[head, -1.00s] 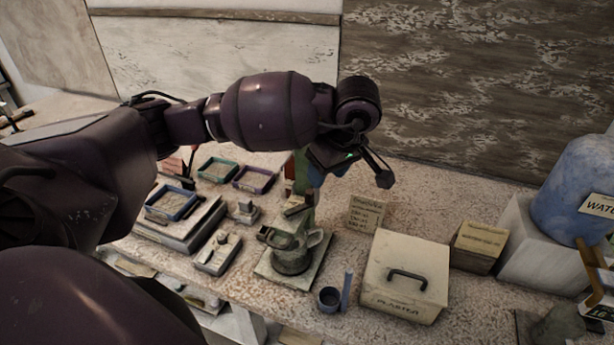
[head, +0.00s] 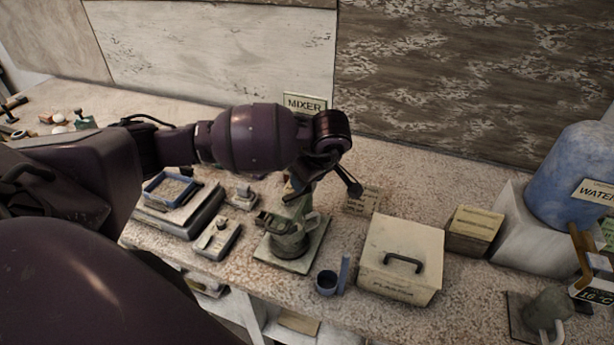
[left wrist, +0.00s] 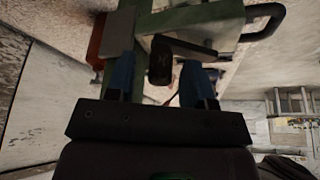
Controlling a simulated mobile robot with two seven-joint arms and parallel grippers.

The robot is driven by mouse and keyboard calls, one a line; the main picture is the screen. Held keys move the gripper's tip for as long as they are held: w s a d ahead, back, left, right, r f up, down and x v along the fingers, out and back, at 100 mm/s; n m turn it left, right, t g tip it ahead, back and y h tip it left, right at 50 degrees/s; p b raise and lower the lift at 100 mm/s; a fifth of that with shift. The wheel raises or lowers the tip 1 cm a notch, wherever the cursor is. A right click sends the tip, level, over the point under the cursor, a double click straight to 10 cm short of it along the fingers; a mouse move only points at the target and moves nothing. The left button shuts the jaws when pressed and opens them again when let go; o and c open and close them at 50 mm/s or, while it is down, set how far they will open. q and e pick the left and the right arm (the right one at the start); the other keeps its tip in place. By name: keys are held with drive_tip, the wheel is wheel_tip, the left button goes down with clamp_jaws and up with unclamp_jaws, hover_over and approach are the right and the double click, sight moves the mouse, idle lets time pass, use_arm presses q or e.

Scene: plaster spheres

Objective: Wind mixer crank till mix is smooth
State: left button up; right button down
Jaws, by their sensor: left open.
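The green mixer (head: 290,240) stands on its square base plate on the bench, in the middle of the head view. A grey bowl or jug with a handle is at its front. My left gripper (head: 312,178) hangs over the mixer's top, and its fingertips are largely hidden there. In the left wrist view my left gripper (left wrist: 158,70) has two blue fingers spread apart. A dark knob-like part (left wrist: 172,52) shows between them, next to the green frame (left wrist: 205,18). I cannot tell whether the fingers touch it. The mix is not visible. My right gripper is out of view.
Left are a small grey device (head: 218,238) and a blue tray (head: 172,189). The MIXER sign (head: 305,104) is behind; a blue water container (head: 578,185) is far right.

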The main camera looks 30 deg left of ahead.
use_arm(q)
drive_tip(key=shift+a+f, duration=0.1)
drive_tip(key=shift+f, duration=0.2)
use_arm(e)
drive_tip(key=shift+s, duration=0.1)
use_arm(q)
drive_tip(key=shift+c, duration=0.4)
clamp_jaws()
drive_tip(key=shift+w+a+n+g+b, duration=0.15)
drive_tip(key=shift+a+n+g+b, duration=0.15)
drive_tip(key=shift+n+b, duration=0.35)
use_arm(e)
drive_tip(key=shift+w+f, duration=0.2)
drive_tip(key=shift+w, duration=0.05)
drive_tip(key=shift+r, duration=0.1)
use_arm(q)
unclamp_jaws()
drive_tip(key=shift+o, duration=0.4)
